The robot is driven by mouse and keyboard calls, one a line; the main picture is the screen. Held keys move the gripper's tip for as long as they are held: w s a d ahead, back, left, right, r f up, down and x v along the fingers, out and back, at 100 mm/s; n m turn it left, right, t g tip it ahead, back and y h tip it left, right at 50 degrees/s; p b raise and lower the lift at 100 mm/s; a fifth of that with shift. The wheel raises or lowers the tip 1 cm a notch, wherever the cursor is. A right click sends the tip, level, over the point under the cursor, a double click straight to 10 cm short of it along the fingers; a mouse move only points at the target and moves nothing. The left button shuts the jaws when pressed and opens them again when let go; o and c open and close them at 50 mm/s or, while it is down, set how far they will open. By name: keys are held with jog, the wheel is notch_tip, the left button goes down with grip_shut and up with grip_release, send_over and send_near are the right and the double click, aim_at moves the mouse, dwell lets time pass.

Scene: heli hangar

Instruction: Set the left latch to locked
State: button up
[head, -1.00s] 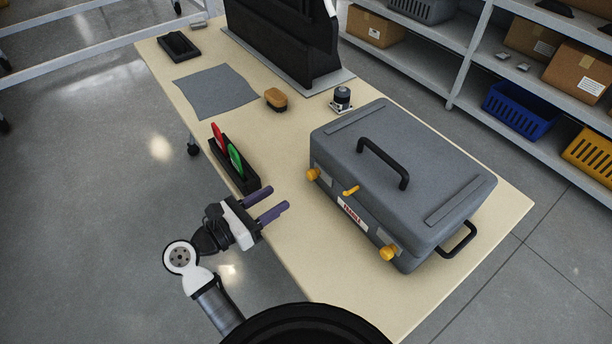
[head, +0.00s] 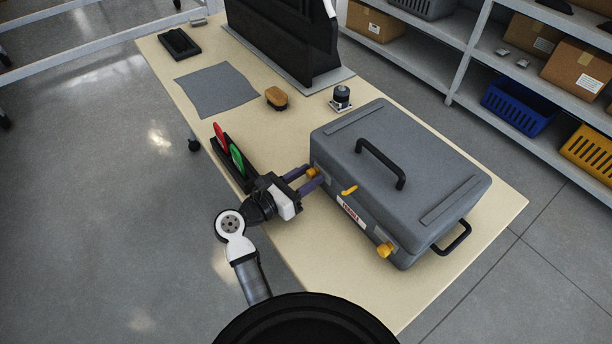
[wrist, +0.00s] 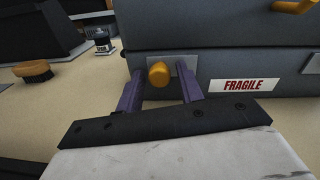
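A closed grey case (head: 400,170) with a black top handle lies on the table. Its front has a yellow left latch knob (wrist: 159,74) on a grey plate, a yellow middle lever (head: 349,190) and a yellow right latch knob (head: 385,250). My gripper (head: 309,179) is at the left latch. In the wrist view its two purple fingers (wrist: 160,92) stand apart, one on each side of the left knob, with gaps visible. In the head view the fingers partly hide this knob. I cannot tell whether a finger touches the case.
A black rack with a red and a green paddle (head: 236,157) stands close behind my gripper. A brush (head: 277,97), a small black-and-silver device (head: 341,98) and a grey mat (head: 215,90) lie farther back on the table (head: 310,270). Shelves with bins are at right.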

aim_at(328, 179)
grip_shut()
jog(key=shift+s+d, duration=1.05)
jog(key=shift+s, duration=0.3)
jog(key=shift+o, duration=1.3)
grip_release()
jog(key=shift+a, duration=0.1)
jog(key=shift+s+a, duration=0.25)
jog(key=b+v, duration=0.3)
jog(key=v, duration=1)
